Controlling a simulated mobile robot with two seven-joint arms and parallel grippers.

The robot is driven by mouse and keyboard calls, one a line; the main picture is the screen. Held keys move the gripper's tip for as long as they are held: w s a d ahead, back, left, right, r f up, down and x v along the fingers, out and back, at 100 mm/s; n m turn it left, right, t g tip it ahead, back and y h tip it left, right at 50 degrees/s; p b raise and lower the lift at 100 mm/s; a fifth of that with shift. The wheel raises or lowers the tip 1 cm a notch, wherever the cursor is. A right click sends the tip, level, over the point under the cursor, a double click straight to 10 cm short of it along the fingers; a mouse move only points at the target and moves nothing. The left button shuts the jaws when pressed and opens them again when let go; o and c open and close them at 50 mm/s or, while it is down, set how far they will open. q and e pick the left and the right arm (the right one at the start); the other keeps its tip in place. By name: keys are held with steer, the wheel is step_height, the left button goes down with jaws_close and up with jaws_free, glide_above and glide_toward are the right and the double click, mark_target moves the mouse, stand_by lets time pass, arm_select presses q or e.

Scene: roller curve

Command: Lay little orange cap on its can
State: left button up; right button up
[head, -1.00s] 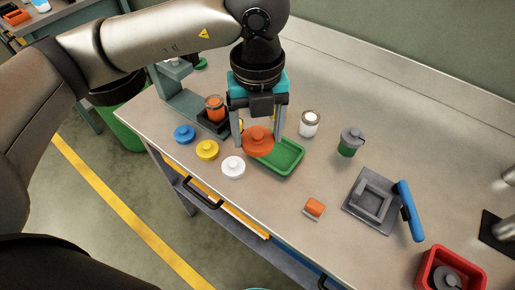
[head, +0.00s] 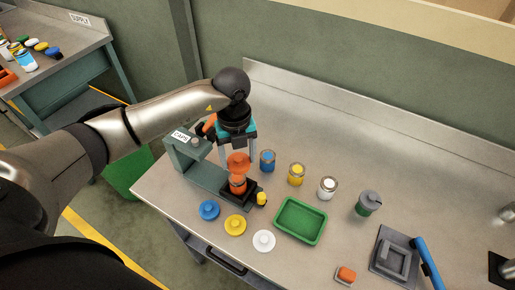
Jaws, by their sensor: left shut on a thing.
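My left gripper (head: 238,158) is shut on the orange cap (head: 238,164), a round disc with a knob. It holds the cap directly over the orange can (head: 238,185), which stands upright in the dark holder of the green-grey capping stand (head: 208,176). The cap's lower edge hides the can's top, so I cannot tell whether they touch. The right gripper is not in view.
Blue (head: 209,210), yellow (head: 235,225) and white (head: 264,240) caps lie in front. Blue (head: 267,161), yellow (head: 296,174) and white (head: 328,187) cans stand behind the empty green tray (head: 299,221). A grey-lidded green can (head: 368,203) stands farther right.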

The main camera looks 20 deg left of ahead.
mark_target(237, 177)
arm_select(q)
steer(key=shift+w+a+f, duration=0.1)
steer(key=shift+a+f, duration=0.1)
steer(key=shift+a, duration=0.4)
steer(key=shift+d+f+b, duration=0.1)
steer(key=shift+f+b, duration=0.65)
steer(key=shift+f, duration=0.25)
step_height(237, 177, down, 4)
steer(key=b, duration=0.3)
steer(key=shift+r, duration=0.25)
steer(key=shift+f, duration=0.15)
steer(key=shift+f, duration=0.5)
stand_by(0.7)
